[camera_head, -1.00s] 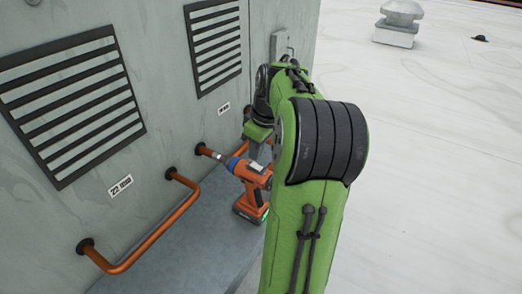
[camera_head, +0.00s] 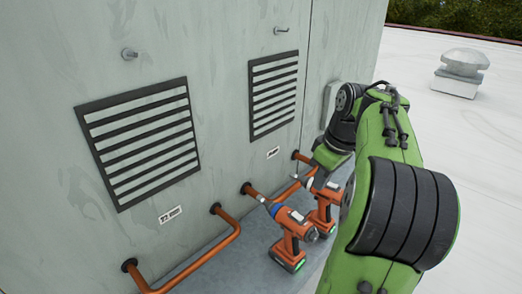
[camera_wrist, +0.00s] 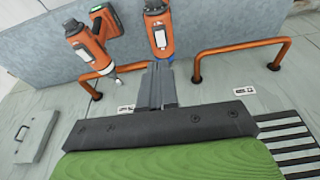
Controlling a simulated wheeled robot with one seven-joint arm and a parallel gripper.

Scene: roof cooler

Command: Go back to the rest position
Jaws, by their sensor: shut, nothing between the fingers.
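My gripper (camera_head: 312,178) is at the end of my green and black arm, beside the grey unit's wall and just above the orange drills. In the wrist view my gripper (camera_wrist: 160,70) shows as two grey fingers close together, with nothing between them. One orange drill with a blue collar (camera_head: 292,232) stands on the ledge. A second orange drill (camera_head: 326,206) stands behind it, to the right. In the wrist view one drill (camera_wrist: 88,48) is left of the fingers. The other drill (camera_wrist: 158,32) lies beyond the fingertips, partly hidden by them.
The grey wall carries two louvred vents (camera_head: 140,140) (camera_head: 273,93) and orange pipes (camera_head: 200,262) that stick out low down. A grey ledge (camera_head: 245,272) runs along its foot. The white roof at right is open, with a roof vent (camera_head: 461,73) at the back.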

